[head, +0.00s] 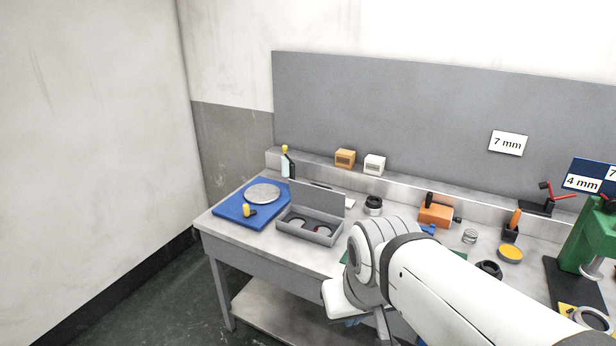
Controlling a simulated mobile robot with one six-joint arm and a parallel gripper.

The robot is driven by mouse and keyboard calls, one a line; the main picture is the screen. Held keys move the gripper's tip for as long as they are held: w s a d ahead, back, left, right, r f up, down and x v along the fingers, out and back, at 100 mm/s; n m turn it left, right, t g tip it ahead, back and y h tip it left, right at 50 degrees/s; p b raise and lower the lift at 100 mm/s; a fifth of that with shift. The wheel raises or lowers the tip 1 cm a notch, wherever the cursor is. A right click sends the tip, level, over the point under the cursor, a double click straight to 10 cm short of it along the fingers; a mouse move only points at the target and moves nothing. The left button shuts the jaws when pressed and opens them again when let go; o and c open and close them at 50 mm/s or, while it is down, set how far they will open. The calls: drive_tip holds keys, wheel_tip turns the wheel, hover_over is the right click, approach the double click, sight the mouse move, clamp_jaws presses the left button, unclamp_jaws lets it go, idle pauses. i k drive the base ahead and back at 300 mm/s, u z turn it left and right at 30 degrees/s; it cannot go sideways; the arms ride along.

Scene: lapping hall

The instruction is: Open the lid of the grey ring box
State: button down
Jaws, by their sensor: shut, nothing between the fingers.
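The grey ring box (308,237) stands on the bench, left of my arm. Its lid (316,201) stands up at the back edge, so the box is open. Round recesses show inside, with a small red spot in or by the right one; what lies in them is too small to tell. My white arm comes in from the lower right and bends in front of the bench, to the right of the box. My gripper is not visible; the arm's own links hide that area. Nothing of mine is seen touching the box or the lid.
A blue mat (228,207) with a round plate (262,193) and a yellow-black item (248,210) lies left of the box. A bottle (287,165) stands behind. A dark round part (374,204), an orange block (435,214) and a green press (588,235) stand to the right.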

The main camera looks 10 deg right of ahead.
sight(318, 198)
drive_tip(key=z, duration=0.3)
drive_tip(key=i, duration=1.1)
drive_tip(key=u, duration=0.1)
